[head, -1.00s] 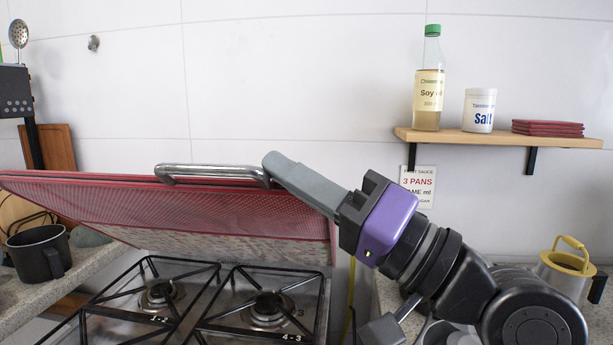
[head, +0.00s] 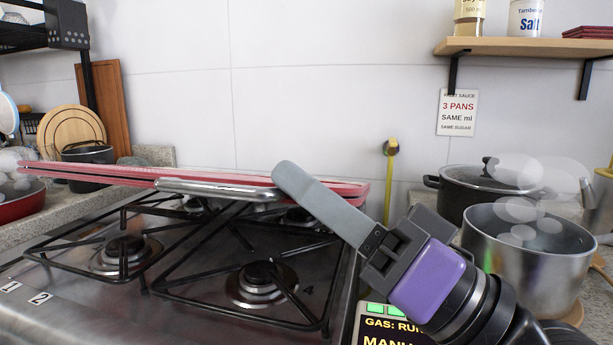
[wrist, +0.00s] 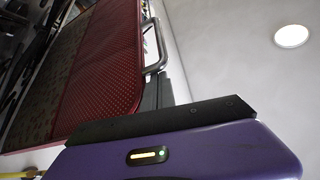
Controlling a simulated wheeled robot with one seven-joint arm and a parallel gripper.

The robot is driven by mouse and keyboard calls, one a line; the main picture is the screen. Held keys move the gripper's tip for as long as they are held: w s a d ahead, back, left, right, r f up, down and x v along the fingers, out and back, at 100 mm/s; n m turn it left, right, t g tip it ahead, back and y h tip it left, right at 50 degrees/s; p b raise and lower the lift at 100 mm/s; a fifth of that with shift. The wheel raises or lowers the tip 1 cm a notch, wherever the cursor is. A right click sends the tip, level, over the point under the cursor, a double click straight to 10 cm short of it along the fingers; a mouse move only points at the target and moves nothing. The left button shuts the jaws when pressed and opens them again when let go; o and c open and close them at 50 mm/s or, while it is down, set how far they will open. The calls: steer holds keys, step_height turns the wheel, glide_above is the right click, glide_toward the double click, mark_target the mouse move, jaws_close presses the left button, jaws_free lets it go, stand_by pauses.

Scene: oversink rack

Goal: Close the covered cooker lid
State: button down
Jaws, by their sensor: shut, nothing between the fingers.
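The cooker lid (head: 110,176) is a red perforated panel with a metal bar handle (head: 215,189). In the head view it is nearly edge-on, held above the cooker (head: 70,310), with the front burners uncovered below. My gripper (head: 285,172) is shut and empty, its grey fingers at the right end of the handle. In the wrist view the fingers (wrist: 166,92) lie beside the end of the handle (wrist: 157,50), with the red lid (wrist: 105,65) to the left. I cannot tell whether they touch it. The lid's hinge side is hidden.
A steaming steel pot (head: 490,255) and a black lidded pot (head: 465,190) stand right of the cooker. A red pan (head: 22,203) and a dark pot (head: 88,155) are at the left. A shelf (head: 530,46) is on the wall at upper right.

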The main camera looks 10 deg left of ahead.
steer(key=shift+s+f+b, duration=0.3)
steer(key=shift+f+b, duration=0.15)
steer(key=shift+f, duration=0.45)
steer(key=shift+r, duration=0.1)
